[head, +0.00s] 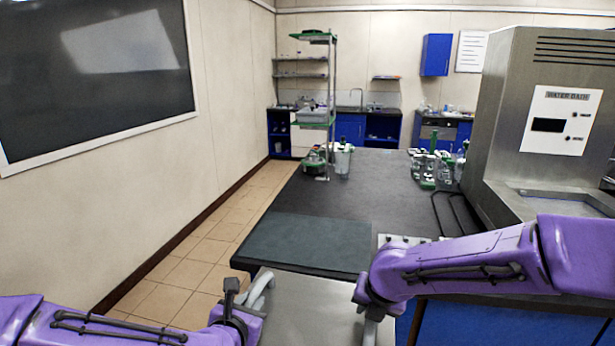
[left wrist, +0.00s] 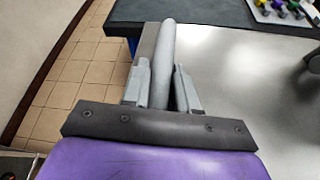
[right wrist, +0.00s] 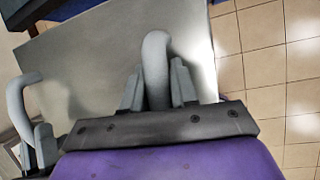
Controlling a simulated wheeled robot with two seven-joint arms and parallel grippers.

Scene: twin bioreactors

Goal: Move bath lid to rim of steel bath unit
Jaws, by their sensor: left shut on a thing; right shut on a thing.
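The bath lid (head: 312,305) is a flat grey steel plate with two bent grey bar handles, held in front of the near edge of the bench. My left gripper (head: 258,290) is shut on its left handle, which shows between the fingers in the left wrist view (left wrist: 163,60). My right gripper (head: 374,322) is shut on the other handle, which shows in the right wrist view (right wrist: 155,65). The steel bath unit (head: 510,110) stands at the right, labelled "WATER BATH". Its recessed top (head: 565,200) is partly hidden by my right arm.
The dark bench (head: 335,205) carries a mat (head: 305,240), a green-and-steel stand (head: 331,110), a beaker (head: 342,160) and green racks (head: 428,168). A rack with coloured caps (left wrist: 285,10) is near the lid. Tiled floor (head: 205,245) lies open at the left.

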